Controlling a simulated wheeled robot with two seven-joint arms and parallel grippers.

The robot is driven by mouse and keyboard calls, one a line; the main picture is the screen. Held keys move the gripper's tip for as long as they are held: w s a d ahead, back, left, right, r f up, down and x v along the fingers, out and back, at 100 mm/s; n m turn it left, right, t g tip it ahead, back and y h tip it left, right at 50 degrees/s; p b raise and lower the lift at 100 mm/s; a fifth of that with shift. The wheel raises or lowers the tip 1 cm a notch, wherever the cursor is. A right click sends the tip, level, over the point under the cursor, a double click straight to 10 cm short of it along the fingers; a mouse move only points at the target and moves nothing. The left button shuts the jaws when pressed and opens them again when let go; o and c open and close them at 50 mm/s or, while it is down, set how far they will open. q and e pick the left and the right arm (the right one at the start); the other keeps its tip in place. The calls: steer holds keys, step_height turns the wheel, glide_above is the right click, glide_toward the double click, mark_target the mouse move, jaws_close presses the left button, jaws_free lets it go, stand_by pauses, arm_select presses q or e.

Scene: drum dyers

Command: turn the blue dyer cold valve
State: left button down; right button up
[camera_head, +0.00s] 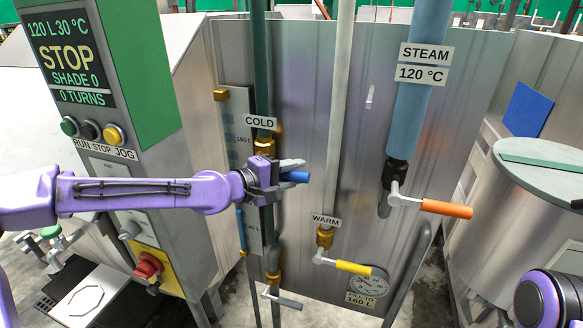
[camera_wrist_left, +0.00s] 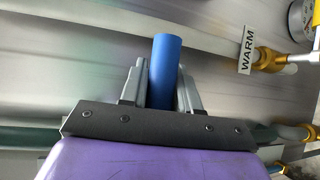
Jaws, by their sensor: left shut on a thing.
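The cold valve, under the label COLD (camera_head: 261,122), has a brass body (camera_head: 264,146) on a dark green pipe. Its blue handle (camera_head: 294,177) points to the right in the head view. My left gripper (camera_head: 288,169) is shut on the blue handle, with the handle's tip sticking out past the fingers. In the left wrist view the blue handle (camera_wrist_left: 166,72) stands between the two grey fingers (camera_wrist_left: 160,90). The valve stem is hidden behind my gripper. My right gripper is not in view; only a purple part of my body shows at the lower right.
The warm valve's yellow handle (camera_head: 353,267) is below right, beside a round gauge (camera_head: 366,284). The steam valve's orange handle (camera_head: 446,208) is further right. A grey-handled valve (camera_head: 284,301) is below my gripper. A control panel (camera_head: 90,80) stands at left, and a lidded drum (camera_head: 530,190) at right.

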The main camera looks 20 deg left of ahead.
arm_select(q)
steer(key=c, duration=0.9)
jaws_free()
steer(key=shift+f, duration=0.1)
steer(key=p+v, duration=0.9)
steer(key=v, duration=0.1)
steer(key=shift+s+a+p, duration=0.15)
steer(key=shift+s+p, duration=0.05)
steer(key=shift+p, duration=0.15)
